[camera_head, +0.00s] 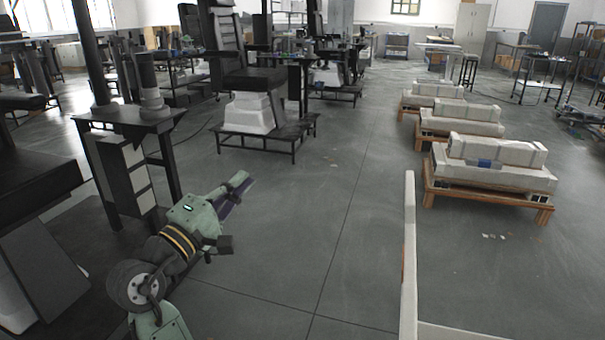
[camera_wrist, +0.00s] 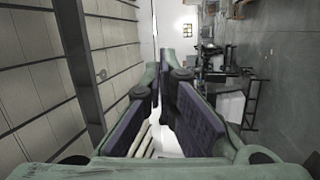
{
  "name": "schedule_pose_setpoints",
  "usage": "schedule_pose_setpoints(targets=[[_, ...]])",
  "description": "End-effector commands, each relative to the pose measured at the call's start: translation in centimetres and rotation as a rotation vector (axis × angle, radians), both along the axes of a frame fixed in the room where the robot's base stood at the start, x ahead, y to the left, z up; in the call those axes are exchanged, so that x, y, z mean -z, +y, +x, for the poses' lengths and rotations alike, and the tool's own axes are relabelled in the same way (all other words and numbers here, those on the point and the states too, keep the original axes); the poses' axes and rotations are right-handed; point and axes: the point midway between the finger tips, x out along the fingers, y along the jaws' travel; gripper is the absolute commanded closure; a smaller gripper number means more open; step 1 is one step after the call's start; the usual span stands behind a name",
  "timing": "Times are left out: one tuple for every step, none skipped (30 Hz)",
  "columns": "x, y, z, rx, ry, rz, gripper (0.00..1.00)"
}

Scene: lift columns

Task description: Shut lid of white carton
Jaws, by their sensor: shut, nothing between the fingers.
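A thin white panel (camera_head: 410,245) stands upright at the lower right of the head view, seen nearly edge-on. A white edge (camera_head: 465,333) runs right from its foot along the bottom border. These look like the raised lid and rim of the white carton, but most of it is cut off by the frame. My gripper (camera_head: 240,187) is in the lower left of the head view, well left of the panel and apart from it. In the wrist view my gripper (camera_wrist: 163,75) is shut and empty. I cannot make out the carton in the wrist view.
Bare grey floor (camera_head: 340,225) lies between my gripper and the panel. A dark stand (camera_head: 130,118) with a post is left of my arm. A black chair on a white base (camera_head: 248,113) stands beyond. Wooden pallets with white packages (camera_head: 500,177) are at the right.

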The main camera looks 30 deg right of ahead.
Motion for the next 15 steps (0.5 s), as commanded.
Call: schedule_pose_setpoints(targets=[[0.7, -3.8, -2.6, 0.157, 0.069, 0.008, 1.0], [1.2, -5.4, -4.1, 0.236, 0.107, 0.013, 1.0], [1.7, -7.1, -5.9, 0.33, 0.15, 0.024, 1.0], [2.0, -8.1, -7.1, 0.389, 0.179, 0.031, 1.0], [2.3, -8.9, -8.2, 0.44, 0.201, 0.038, 1.0], [2.7, -9.7, -9.4, 0.496, 0.227, 0.048, 1.0], [2.8, -10.2, -10.1, 0.528, 0.24, 0.052, 1.0], [3.0, -10.6, -10.7, 0.553, 0.252, 0.058, 1.0], [3.1, -11.0, -11.2, 0.578, 0.261, 0.063, 1.0], [3.1, -11.2, -11.5, 0.588, 0.266, 0.064, 1.0], [3.1, -11.5, -11.6, 0.594, 0.269, 0.065, 1.0], [3.0, -11.9, -11.7, 0.598, 0.27, 0.066, 1.0], [3.0, -12.3, -11.8, 0.598, 0.271, 0.067, 1.0], [2.9, -12.7, -11.8, 0.598, 0.271, 0.067, 1.0], [2.8, -13.4, -11.9, 0.598, 0.269, 0.067, 1.0]])
